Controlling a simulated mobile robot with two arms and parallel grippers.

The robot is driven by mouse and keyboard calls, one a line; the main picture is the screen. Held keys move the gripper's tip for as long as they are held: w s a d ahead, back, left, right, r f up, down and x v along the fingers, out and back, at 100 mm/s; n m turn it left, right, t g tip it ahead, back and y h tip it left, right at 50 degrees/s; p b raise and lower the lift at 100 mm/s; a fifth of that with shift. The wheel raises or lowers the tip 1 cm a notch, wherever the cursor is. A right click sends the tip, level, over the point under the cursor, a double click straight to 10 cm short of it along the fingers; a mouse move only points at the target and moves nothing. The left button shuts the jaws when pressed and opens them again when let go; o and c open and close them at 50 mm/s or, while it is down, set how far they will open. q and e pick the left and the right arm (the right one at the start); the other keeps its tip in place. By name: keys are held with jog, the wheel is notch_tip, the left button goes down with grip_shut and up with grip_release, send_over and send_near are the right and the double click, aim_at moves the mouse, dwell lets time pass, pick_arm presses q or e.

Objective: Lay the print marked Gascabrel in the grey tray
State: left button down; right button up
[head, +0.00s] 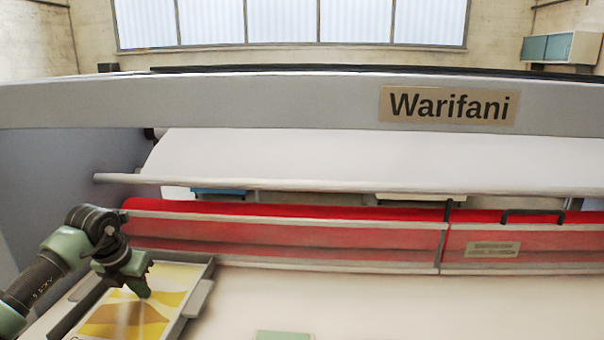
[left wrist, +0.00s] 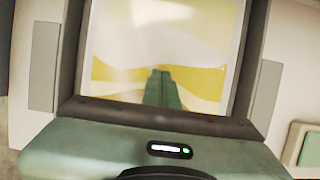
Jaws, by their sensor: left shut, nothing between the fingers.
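A print (head: 122,316) with yellow and white bands lies in a grey tray (head: 199,298) at the lower left of the head view. In the left wrist view the print (left wrist: 120,45) lies flat inside the tray's dark rim (left wrist: 200,122). No name can be read on it, so I cannot tell whether it is the Gascabrel print. My left gripper (head: 139,288) is over the print, fingers pointing down, shut and empty. In the left wrist view its green fingers (left wrist: 162,74) are together; whether they touch the print is unclear. My right gripper is out of view.
A long red roller (head: 290,228) with a rail runs behind the pale bed (head: 370,308). Above it are a white sheet (head: 310,160) and a beam with a "Warifani" label (head: 448,105). A green block (head: 283,335) sits at the bottom edge. The bed right of the tray is mostly clear.

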pick_arm(q)
jog(key=shift+w+f, duration=0.1)
jog(key=shift+w, duration=0.05)
jog(key=shift+w+r+p, duration=0.1)
jog(key=shift+r+p, duration=0.35)
jog(key=shift+r, duration=0.65)
notch_tip(320, 180, up, 5)
jog(key=p, duration=0.4)
jog(key=shift+f, duration=0.15)
